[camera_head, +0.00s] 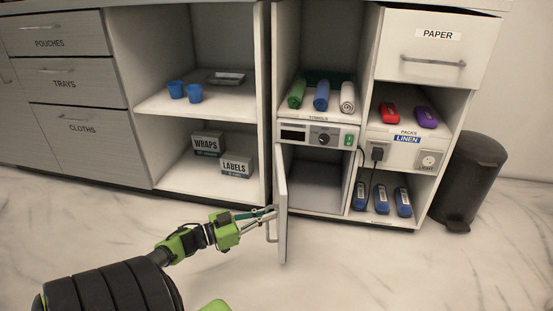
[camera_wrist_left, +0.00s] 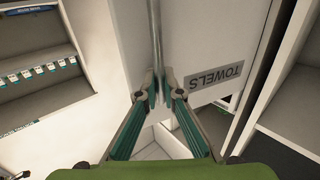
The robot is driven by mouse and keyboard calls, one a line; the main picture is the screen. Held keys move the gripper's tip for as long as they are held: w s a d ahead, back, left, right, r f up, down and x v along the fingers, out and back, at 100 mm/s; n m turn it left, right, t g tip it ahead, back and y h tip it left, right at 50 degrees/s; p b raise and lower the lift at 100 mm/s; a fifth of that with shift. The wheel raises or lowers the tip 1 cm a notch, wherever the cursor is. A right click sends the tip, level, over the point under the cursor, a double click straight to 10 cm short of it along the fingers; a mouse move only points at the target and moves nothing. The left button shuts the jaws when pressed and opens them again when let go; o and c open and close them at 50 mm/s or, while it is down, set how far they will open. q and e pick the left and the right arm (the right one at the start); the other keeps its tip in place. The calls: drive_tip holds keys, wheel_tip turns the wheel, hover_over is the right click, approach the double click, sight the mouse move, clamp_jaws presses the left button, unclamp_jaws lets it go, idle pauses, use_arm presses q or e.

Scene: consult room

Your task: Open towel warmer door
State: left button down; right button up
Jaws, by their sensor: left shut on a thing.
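The towel warmer (camera_head: 318,134) is a white unit with a dial, a small display and a green switch on its front panel. Its pale door (camera_head: 282,190) is swung out and stands nearly edge-on, with the empty-looking compartment (camera_head: 318,183) showing to its right. My left gripper (camera_head: 271,213) is at the door's left face, shut on the door handle (camera_head: 270,232). In the left wrist view the fingers (camera_wrist_left: 163,84) close around the thin upright handle bar (camera_wrist_left: 155,35), beside the TOWELS label (camera_wrist_left: 215,77) on the door.
Open shelves to the left hold blue cups (camera_head: 184,91) and boxes (camera_head: 222,155). Rolled towels (camera_head: 321,96) lie above the warmer. Shelves with packs and a PAPER drawer (camera_head: 433,50) stand right, beside a dark bin (camera_head: 469,180). The floor before the door is clear.

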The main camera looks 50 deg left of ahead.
use_arm(q)
drive_tip(key=shift+s+a, duration=0.5)
drive_tip(key=shift+a, duration=0.25)
drive_tip(key=shift+f, duration=0.1)
drive_tip(key=c, duration=2.5)
unclamp_jaws()
drive_tip(key=shift+s, duration=0.1)
drive_tip(key=v, duration=1.2)
